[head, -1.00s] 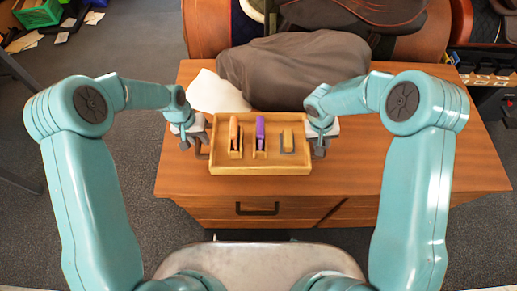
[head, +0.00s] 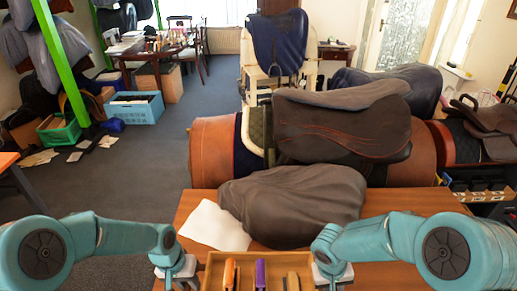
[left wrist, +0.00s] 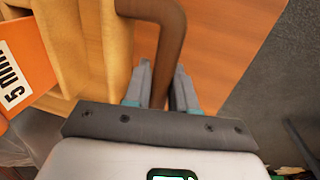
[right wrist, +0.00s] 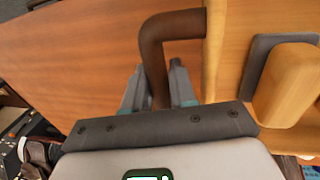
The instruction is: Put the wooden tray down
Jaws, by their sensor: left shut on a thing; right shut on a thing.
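The wooden tray (head: 243,257) shows at the bottom edge of the head view, its near part cut off. It carries an orange-topped tool (head: 229,273), a purple-topped tool (head: 260,273) and a wooden block (head: 293,281). My left gripper (left wrist: 160,88) is shut on the tray's dark left handle (left wrist: 168,40). My right gripper (right wrist: 158,88) is shut on its dark right handle (right wrist: 152,50). The tray is over the wooden cabinet top (head: 385,237); I cannot tell whether its underside touches it.
A grey-brown covered bundle (head: 290,205) and a white cloth (head: 214,226) lie on the cabinet top just beyond the tray. A saddle (head: 340,125) on a brown padded roll stands behind. Bare wood shows right of the bundle.

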